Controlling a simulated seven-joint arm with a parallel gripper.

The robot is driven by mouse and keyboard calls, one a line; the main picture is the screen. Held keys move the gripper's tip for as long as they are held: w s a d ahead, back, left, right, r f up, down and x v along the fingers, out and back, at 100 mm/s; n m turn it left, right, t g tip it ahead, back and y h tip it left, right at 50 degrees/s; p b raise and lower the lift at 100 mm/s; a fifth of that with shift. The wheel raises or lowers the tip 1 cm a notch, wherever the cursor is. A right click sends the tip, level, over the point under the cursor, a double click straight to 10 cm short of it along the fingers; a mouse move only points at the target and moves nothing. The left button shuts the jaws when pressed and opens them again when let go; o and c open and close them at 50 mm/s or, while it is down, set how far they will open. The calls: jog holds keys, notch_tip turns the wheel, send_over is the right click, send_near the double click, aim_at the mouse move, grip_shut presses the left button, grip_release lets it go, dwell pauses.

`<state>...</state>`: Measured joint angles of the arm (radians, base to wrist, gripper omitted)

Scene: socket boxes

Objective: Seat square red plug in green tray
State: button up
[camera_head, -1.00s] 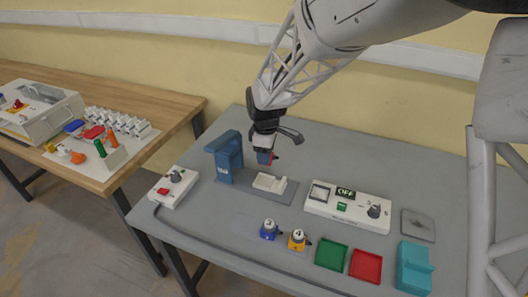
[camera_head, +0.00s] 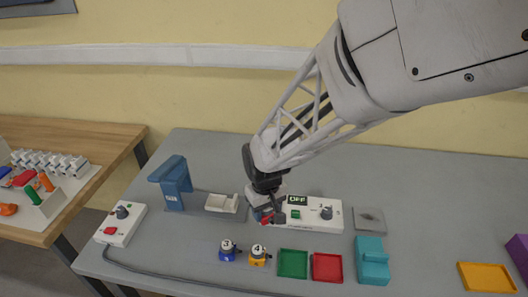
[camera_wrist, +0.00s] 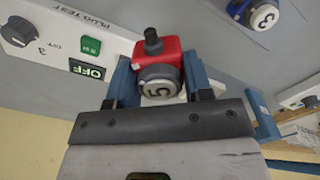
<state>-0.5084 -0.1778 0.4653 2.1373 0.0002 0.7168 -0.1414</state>
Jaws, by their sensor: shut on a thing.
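My gripper (camera_head: 267,214) is shut on the red plug (camera_wrist: 165,52). In the wrist view the plug sits between the two blue fingers, with a grey round cap marked 5 and a black knob. In the head view only a small red part of the plug (camera_head: 266,220) shows at the fingertips. The gripper is in front of the left part of the white plug-test box (camera_head: 322,225), above the table. The green tray (camera_head: 292,277) lies empty on the table, lower and slightly to the right of the gripper, apart from the plug.
A red tray (camera_head: 327,267) lies right beside the green one. A blue plug (camera_head: 228,255) and a yellow plug (camera_head: 257,260) stand to the left. A teal block (camera_head: 372,270) stands to the right. A blue press (camera_head: 172,190) and a white cradle (camera_head: 222,203) stand behind left.

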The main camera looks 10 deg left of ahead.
jog(key=s+d+f+m, duration=0.1)
jog(key=s+d+m, duration=0.1)
jog(key=d, duration=0.1)
jog(key=s+d+m, duration=0.3)
jog(key=s+d+f+m, duration=0.1)
jog(key=s+d+m, duration=0.1)
jog(key=shift+s+d+f, duration=0.3)
jog(key=shift+s+d, duration=0.1)
jog(key=shift+f, duration=0.15)
jog(key=shift+f, duration=2.75)
jog(key=shift+f, duration=0.1)
jog(key=o, duration=1.5)
